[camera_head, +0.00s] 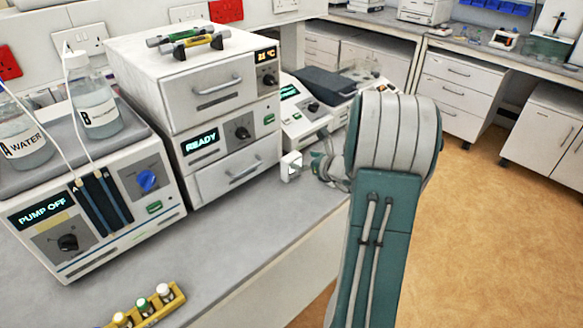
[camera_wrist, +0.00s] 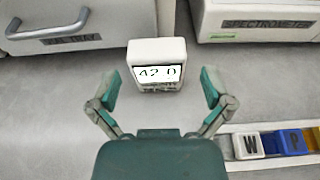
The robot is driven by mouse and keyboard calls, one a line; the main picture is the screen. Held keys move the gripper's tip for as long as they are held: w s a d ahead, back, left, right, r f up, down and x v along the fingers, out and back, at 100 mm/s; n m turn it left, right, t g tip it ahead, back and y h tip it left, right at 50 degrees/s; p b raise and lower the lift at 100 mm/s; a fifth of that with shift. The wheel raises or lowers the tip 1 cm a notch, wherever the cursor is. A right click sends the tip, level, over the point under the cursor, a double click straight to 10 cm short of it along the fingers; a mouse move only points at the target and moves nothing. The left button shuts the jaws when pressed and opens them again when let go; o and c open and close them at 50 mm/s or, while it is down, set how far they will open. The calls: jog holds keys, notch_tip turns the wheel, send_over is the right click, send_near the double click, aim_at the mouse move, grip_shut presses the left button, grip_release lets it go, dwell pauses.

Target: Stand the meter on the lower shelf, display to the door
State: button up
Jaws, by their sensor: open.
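The meter, a small white box (camera_wrist: 157,52), stands upright on the grey bench in the wrist view. Its lit display reads about 42.0 and faces my gripper. In the head view the meter (camera_head: 291,163) is small, in front of the stacked white units. My gripper (camera_wrist: 160,88) is open, with one green finger to each side of the meter's front. The fingers appear apart from the meter, and nothing is held. In the head view my gripper (camera_head: 322,165) is just right of the meter, partly hidden by my arm. I cannot make out a lower shelf.
The stacked units (camera_head: 205,135) with drawer handles stand behind the meter, a spectrometer-like instrument (camera_head: 305,110) to their right. A pump unit (camera_head: 95,215) with bottles stands left. A rack of colored blocks (camera_wrist: 280,143) lies right of my gripper.

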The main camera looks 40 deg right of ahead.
aim_at(290, 155)
jog(key=x, duration=0.4)
jog(key=shift+w+a+f, duration=0.1)
jog(key=shift+w+a, duration=0.2)
jog(key=shift+a, duration=0.05)
jog(key=shift+w+d, duration=0.1)
jog(key=shift+w, duration=0.1)
jog(key=shift+d+f, duration=0.1)
jog(key=shift+d, duration=0.1)
jog(key=shift+a, duration=0.2)
jog(key=c, duration=0.9)
jog(key=shift+r, duration=0.35)
jog(key=r, duration=0.3)
jog(key=shift+s+d+r, duration=0.2)
jog(key=shift+s+r, duration=0.05)
jog(key=shift+s, duration=0.15)
jog(key=s+r, duration=0.3)
jog(key=s, duration=0.1)
jog(key=s+r, duration=0.3)
jog(key=s, duration=0.2)
jog(key=s+d+r, duration=0.1)
jog(key=s+r, duration=0.2)
jog(key=s, duration=0.1)
jog(key=shift+s+d, duration=0.1)
jog(key=shift+s, duration=0.05)
